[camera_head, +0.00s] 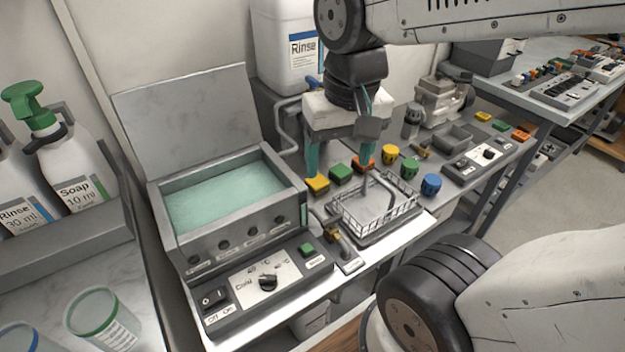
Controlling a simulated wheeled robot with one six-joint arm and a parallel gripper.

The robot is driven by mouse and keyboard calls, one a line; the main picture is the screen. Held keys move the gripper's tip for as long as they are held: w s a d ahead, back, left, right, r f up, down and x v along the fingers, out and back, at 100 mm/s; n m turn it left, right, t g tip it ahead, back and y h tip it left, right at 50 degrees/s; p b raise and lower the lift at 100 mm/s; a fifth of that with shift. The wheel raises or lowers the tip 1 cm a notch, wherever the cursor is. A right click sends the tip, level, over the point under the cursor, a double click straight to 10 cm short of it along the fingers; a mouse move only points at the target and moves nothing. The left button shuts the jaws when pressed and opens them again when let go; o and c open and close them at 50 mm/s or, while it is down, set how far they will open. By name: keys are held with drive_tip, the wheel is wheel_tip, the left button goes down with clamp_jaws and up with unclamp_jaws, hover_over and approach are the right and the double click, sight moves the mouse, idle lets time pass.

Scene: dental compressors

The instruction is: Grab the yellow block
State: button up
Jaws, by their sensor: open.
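A yellow block (317,186) lies on the metal bench, at the near-left end of a row with a green block (341,173) and an orange block (364,163). My gripper (340,170) hangs over this row with its fingers wide apart and nothing held. Its left finger comes down just behind or above the yellow block; I cannot tell whether they touch. Its right finger overlaps the orange block and partly hides it. A second, smaller-looking yellow block (483,117) lies farther back on the right.
A bath of teal liquid (172,241) with an open lid stands left. A wire basket (376,210) sits in front of the row. Yellow (391,151), green (410,168) and blue (431,186) cylinders stand right of it. A large Rinse jug (287,40) stands behind.

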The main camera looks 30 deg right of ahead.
drive_tip(key=w+d+f+m, duration=0.3)
drive_tip(key=w+f+m, duration=0.25)
drive_tip(key=w, duration=0.45)
drive_tip(key=m+g, duration=0.1)
drive_tip(key=m, duration=0.8)
hover_over(317, 180)
drive_tip(key=f, duration=1.2)
drive_tip(key=shift+s+a+f, duration=0.15)
drive_tip(key=shift+s+f, duration=0.15)
drive_tip(key=f, duration=0.7)
drive_tip(key=shift+w+f, duration=0.2)
drive_tip(key=shift+f, duration=0.2)
drive_tip(key=c, duration=1.2)
